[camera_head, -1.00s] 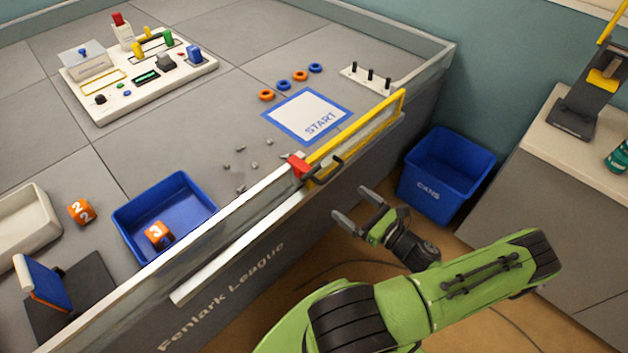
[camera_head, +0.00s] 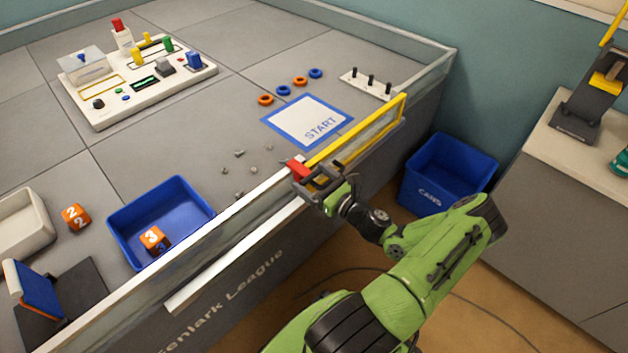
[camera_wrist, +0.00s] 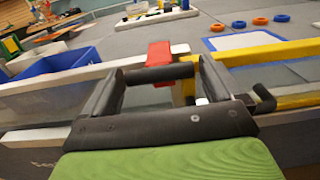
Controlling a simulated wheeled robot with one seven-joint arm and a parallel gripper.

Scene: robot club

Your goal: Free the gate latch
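The red gate latch (camera_head: 297,168) sits on the arena's front wall, at the left end of the yellow gate (camera_head: 362,130). The gate looks closed, in line with the wall. My gripper (camera_head: 308,182) is at the latch, just in front of it. In the wrist view, the red latch (camera_wrist: 159,52) shows between and beyond my two fingers, which stand wide apart. A dark bar (camera_wrist: 160,74) crosses between them in front of the red; I cannot tell whether it touches them. The yellow gate (camera_wrist: 265,53) runs off to the right, with a dark knob beside my right finger.
Small grey bits (camera_head: 240,153) lie inside the wall near the latch. A blue tray (camera_head: 190,200) holds an orange numbered cube. A START mat (camera_head: 300,122) lies behind the gate. A blue CANS bin (camera_head: 440,175) stands on the floor right of my arm.

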